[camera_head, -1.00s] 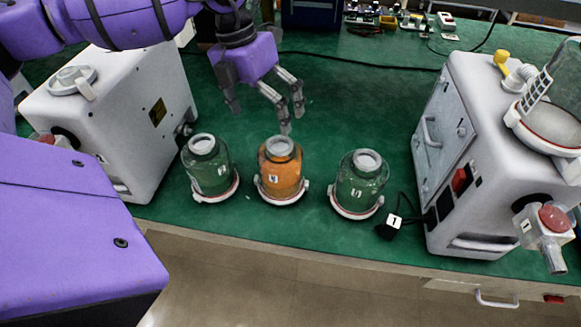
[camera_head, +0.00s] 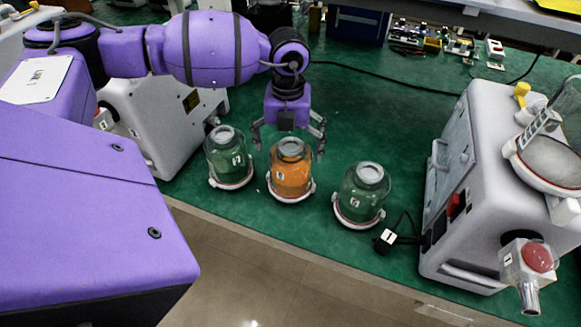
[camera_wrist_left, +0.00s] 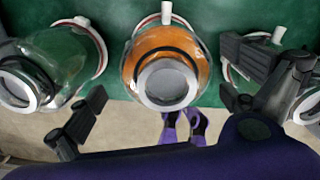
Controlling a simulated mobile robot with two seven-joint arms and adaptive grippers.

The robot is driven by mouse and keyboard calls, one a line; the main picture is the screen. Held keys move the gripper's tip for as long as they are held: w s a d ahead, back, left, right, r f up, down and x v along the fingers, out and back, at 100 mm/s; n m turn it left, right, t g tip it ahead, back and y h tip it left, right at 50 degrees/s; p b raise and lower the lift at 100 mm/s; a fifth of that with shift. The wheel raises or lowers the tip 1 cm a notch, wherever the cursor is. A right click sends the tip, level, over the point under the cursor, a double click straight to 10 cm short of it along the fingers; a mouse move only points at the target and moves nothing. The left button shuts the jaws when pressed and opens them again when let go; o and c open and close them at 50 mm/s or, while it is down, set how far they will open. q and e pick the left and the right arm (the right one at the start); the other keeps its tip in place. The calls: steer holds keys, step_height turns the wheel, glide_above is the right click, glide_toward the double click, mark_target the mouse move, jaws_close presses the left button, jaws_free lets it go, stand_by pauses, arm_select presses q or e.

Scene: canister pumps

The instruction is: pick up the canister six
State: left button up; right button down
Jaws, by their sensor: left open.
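Three glass canisters stand in a row on the green table, each in a white ring base. Each has a small number label, too small to read surely. My left gripper (camera_head: 289,143) is open and empty, its fingers spread just behind and above the orange canister. In the left wrist view, the orange canister (camera_wrist_left: 150,40) lies between the spread fingers (camera_wrist_left: 165,98), with no clear contact. A green canister (camera_wrist_left: 60,50) shows at the left. My right gripper is out of view.
A white pump machine (camera_head: 470,180) stands at the right, with a plug labelled 1 (camera_head: 386,239) beside it. Another white machine (camera_head: 150,120) stands at the left, partly behind my arm. The table's front edge is close to the canisters.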

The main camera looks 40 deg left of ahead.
arm_select(q)
steer(key=f, duration=0.5)
steer(key=shift+w+d+f+p, duration=0.1)
steer(key=shift+d+p, duration=0.1)
steer(key=shift+p, duration=0.1)
steer(key=shift+c, duration=0.5)
steer(key=c, duration=1.4)
steer(key=shift+c, duration=0.8)
